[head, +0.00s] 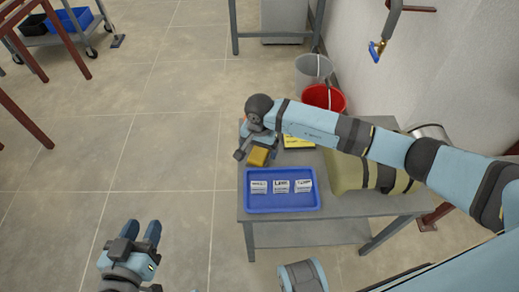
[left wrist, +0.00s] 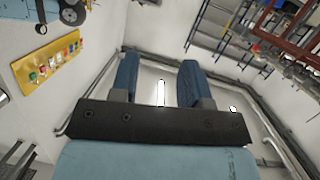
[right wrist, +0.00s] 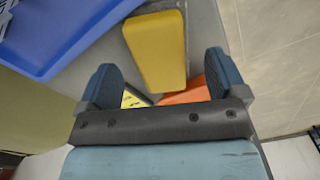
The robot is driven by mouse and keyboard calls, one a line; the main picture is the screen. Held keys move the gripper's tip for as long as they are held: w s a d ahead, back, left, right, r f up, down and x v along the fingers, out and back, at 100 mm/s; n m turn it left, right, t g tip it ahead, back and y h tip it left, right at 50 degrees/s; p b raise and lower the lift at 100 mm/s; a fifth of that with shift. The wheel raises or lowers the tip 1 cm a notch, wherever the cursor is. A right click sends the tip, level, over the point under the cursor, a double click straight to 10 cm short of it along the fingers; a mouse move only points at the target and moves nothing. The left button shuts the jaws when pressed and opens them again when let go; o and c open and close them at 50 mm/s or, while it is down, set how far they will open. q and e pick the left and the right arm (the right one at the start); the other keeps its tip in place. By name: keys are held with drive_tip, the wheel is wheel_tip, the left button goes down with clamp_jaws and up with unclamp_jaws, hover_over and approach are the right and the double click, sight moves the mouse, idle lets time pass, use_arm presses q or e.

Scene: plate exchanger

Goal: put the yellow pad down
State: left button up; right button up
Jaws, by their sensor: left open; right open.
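The yellow pad (head: 258,157) lies on the grey table near its left edge, just behind the blue tray. It also shows in the right wrist view (right wrist: 157,50), lying flat. My right gripper (head: 257,146) is open above the table beside the pad. In the right wrist view its fingers (right wrist: 160,78) are apart, and the pad lies beyond them without being gripped. My left gripper (head: 142,231) is open and empty over the floor, left of the table. The left wrist view shows its two fingers (left wrist: 159,82) apart with nothing between them.
A blue tray (head: 282,209) with white labelled packets sits at the table's front. A yellow item (head: 298,142) and a green rolled bundle (head: 345,172) are further right. A red bucket (head: 335,97) and grey bucket (head: 312,66) stand behind. Something orange (right wrist: 192,93) shows near the right fingers.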

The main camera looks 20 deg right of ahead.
sight(260, 151)
use_arm(q)
drive_tip(key=f, duration=0.1)
drive_tip(key=s+a+f+g+p, duration=0.1)
drive_tip(key=s+f+g+y, duration=0.1)
drive_tip(key=f, duration=0.1)
drive_tip(key=shift+a+p, duration=0.35)
use_arm(e)
wheel_tip(260, 151, up, 10)
use_arm(q)
drive_tip(key=shift+w, duration=0.1)
